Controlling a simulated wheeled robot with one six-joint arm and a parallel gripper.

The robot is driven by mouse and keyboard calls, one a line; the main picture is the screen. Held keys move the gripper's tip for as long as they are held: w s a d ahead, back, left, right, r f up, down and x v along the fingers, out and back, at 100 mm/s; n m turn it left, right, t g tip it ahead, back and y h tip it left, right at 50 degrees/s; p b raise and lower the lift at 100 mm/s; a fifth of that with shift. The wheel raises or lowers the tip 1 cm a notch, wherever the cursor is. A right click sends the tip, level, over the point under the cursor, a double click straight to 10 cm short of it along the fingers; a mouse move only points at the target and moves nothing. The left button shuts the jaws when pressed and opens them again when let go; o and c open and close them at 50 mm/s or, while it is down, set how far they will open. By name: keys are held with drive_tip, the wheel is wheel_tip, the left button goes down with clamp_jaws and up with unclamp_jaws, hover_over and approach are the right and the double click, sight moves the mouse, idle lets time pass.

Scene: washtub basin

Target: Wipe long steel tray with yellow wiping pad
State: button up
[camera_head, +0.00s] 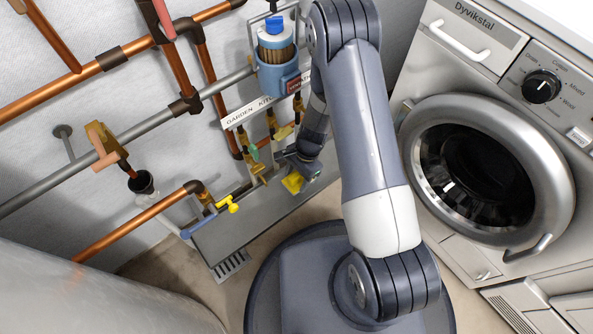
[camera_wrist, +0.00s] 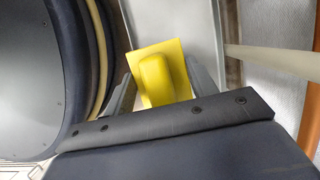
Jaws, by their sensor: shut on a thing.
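The yellow wiping pad (camera_head: 292,182) has a raised grip on its back. It also shows in the wrist view (camera_wrist: 160,72), between the two fingers. My gripper (camera_head: 298,168) is shut on the pad's raised grip; it also shows in the wrist view (camera_wrist: 163,84). The long steel tray (camera_head: 232,236) is a grey strip running along the wall below the pipes. It also shows in the wrist view (camera_wrist: 181,24), behind the pad. The pad is over the tray's right part; I cannot tell whether it touches the surface. My arm hides part of the tray's right end.
Copper pipes (camera_head: 150,212) and valves with a yellow handle (camera_head: 228,204) stand close above the tray. A blue-capped filter (camera_head: 277,60) hangs on the wall. A washing machine (camera_head: 486,165) stands at the right. A large metal cylinder (camera_head: 90,290) fills the lower left.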

sight(321, 176)
drive_tip(key=shift+f+b, duration=1.95)
drive_tip(key=shift+f, duration=0.85)
drive_tip(key=shift+f+b, duration=0.85)
drive_tip(key=shift+f, duration=0.15)
drive_tip(key=shift+w+d+r, duration=0.1)
drive_tip(key=shift+w+d, duration=0.4)
drive_tip(key=shift+d, duration=0.25)
drive_tip(key=shift+w+d+r, duration=0.1)
drive_tip(key=shift+w+d, duration=0.4)
drive_tip(key=shift+d, duration=0.2)
drive_tip(key=shift+w+d+f, duration=0.15)
drive_tip(key=shift+w+d, duration=0.3)
drive_tip(key=shift+d, duration=0.25)
drive_tip(key=shift+w+d+f, duration=0.1)
drive_tip(key=shift+w+d, duration=0.35)
drive_tip(key=shift+d, duration=0.2)
drive_tip(key=shift+w+d+r, duration=0.1)
drive_tip(key=shift+w+d, duration=0.4)
drive_tip(key=shift+d, duration=0.25)
drive_tip(key=shift+w+d, duration=0.5)
drive_tip(key=shift+d, duration=0.25)
drive_tip(key=shift+d+f+b, duration=0.1)
drive_tip(key=shift+f+b, duration=0.1)
drive_tip(key=shift+b, duration=0.1)
drive_tip(key=shift+r, duration=0.1)
